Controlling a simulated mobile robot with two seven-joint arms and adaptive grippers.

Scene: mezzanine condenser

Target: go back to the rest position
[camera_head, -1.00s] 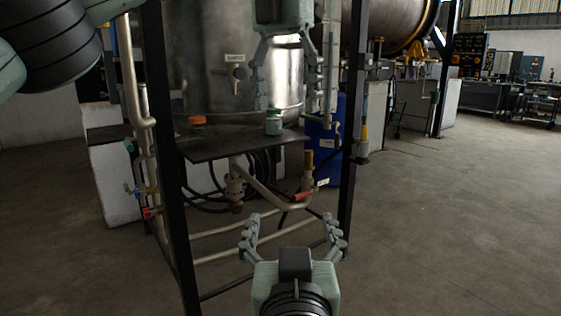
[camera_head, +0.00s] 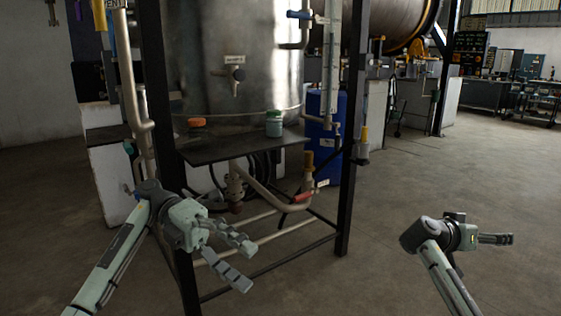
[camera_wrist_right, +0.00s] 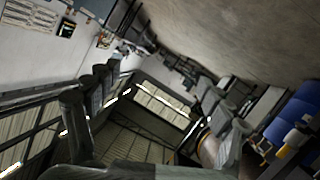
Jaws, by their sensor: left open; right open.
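My left gripper (camera_head: 249,267) is low in the head view, in front of the stand's black frame, its fingers spread and empty, pointing right. My right gripper (camera_head: 509,239) is at the lower right, seen nearly edge-on over bare floor. In the right wrist view its two fingers (camera_wrist_right: 155,82) stand wide apart with nothing between them. A green jar (camera_head: 273,124) stands upright on the dark shelf (camera_head: 235,147) below the metal tank (camera_head: 205,65). An orange object (camera_head: 196,123) lies on the same shelf at left. Both grippers are apart from these.
The black frame's posts (camera_head: 346,150) hold up the shelf. A sample valve (camera_head: 238,74) sticks out from the tank. Pipes with a red handle (camera_head: 302,197) run under the shelf. A blue drum (camera_head: 322,135) stands behind. Open concrete floor (camera_head: 430,185) lies to the right.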

